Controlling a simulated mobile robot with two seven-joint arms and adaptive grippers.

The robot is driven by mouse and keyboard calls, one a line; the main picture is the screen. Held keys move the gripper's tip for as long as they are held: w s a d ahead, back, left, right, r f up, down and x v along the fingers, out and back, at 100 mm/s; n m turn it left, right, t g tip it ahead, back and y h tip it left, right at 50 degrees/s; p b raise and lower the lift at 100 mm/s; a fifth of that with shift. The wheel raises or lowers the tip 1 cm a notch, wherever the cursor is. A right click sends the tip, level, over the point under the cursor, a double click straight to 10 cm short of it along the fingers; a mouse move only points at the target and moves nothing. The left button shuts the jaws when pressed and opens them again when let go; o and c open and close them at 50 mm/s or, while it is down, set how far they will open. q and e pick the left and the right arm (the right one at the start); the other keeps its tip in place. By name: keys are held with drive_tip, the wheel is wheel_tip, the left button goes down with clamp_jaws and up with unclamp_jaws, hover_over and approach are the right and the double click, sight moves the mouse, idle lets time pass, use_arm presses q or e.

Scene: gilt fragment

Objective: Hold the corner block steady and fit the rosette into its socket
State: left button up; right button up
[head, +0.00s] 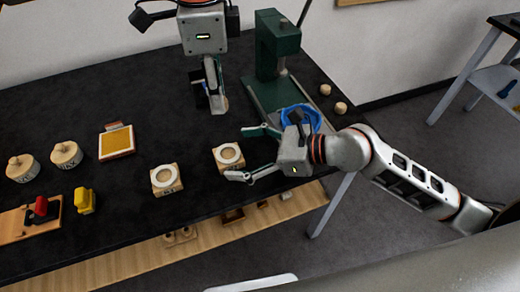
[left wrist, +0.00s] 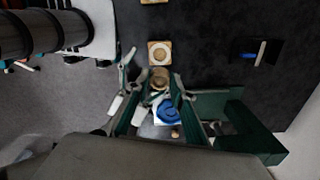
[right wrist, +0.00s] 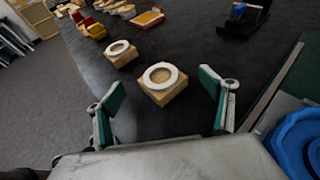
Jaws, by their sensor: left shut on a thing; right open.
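My left gripper (head: 217,98) is above the back of the table. In the left wrist view, a small round tan piece, seemingly the rosette (left wrist: 160,78), shows between its fingers (left wrist: 158,94); details are too small to tell. The corner block (head: 229,163), a wooden block with a white ring on top, sits near the table's front right. It also shows in the right wrist view (right wrist: 163,94) and the left wrist view (left wrist: 160,60). My right gripper (head: 243,153) is open, its fingers (right wrist: 160,108) apart on the near side of this block, with nothing between its jaws.
A similar ringed block (head: 166,187) stands to the left. Further left are a yellow-topped pad (head: 117,141), two round wooden pieces and a yellow block (head: 84,200). A green press (head: 275,60) and a blue bowl (head: 303,114) stand right.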

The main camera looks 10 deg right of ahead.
sight(221, 154)
drive_tip(key=shift+x, duration=2.15)
drive_tip(key=c, duration=1.2)
